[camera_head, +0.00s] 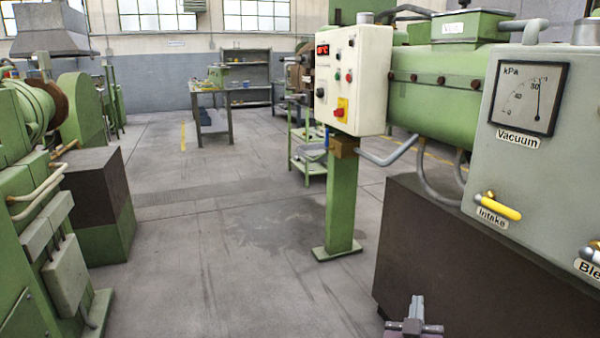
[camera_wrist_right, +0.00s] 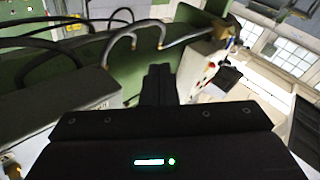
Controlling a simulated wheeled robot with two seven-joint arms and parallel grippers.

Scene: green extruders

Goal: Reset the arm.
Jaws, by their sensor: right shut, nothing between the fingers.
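My right gripper (camera_head: 416,308) shows at the bottom of the head view, right of centre, in front of the dark base of the right-hand machine. It is shut and holds nothing. In the right wrist view the gripper (camera_wrist_right: 159,84) is closed at the middle, with green machinery and hoses behind it. The wrist view is tilted. My left gripper is not in view.
On the right stand a grey panel (camera_head: 527,170) with a vacuum gauge (camera_head: 528,97) and a yellow intake handle (camera_head: 498,206). A white control box (camera_head: 352,80) stands on a green post (camera_head: 341,205). Green machinery (camera_head: 28,200) lines the left. The floor (camera_head: 225,240) between is clear.

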